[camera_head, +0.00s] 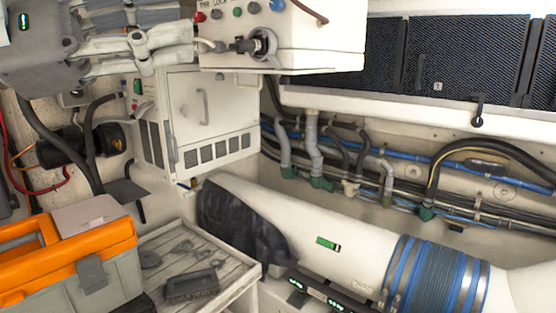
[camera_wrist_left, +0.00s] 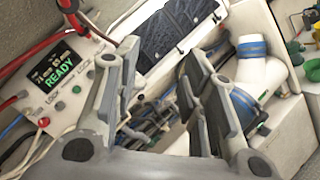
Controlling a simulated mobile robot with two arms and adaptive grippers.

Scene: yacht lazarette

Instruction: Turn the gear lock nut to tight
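The white control box (camera_head: 320,45) hangs at the top of the head view, with a row of coloured buttons and a partly cut-off "LOCK" label. A dark fitting (camera_head: 247,45) sits in a round metal-rimmed socket on its front; I cannot tell whether this is the gear lock nut. My left gripper (camera_head: 190,32) is just left of this fitting, fingers apart. In the left wrist view the open fingers (camera_wrist_left: 160,58) hold nothing visible. The control box (camera_wrist_left: 50,115) shows there at left, its screen (camera_wrist_left: 55,72) reading "READY". My right gripper is not in view.
A white cabinet (camera_head: 203,95) stands below the control box. An orange-and-grey toolbox (camera_head: 65,250) and a slatted bench (camera_head: 215,250) with a dark tool (camera_head: 192,286) are lower left. A large white duct (camera_head: 345,250) and cables (camera_head: 400,180) fill the right.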

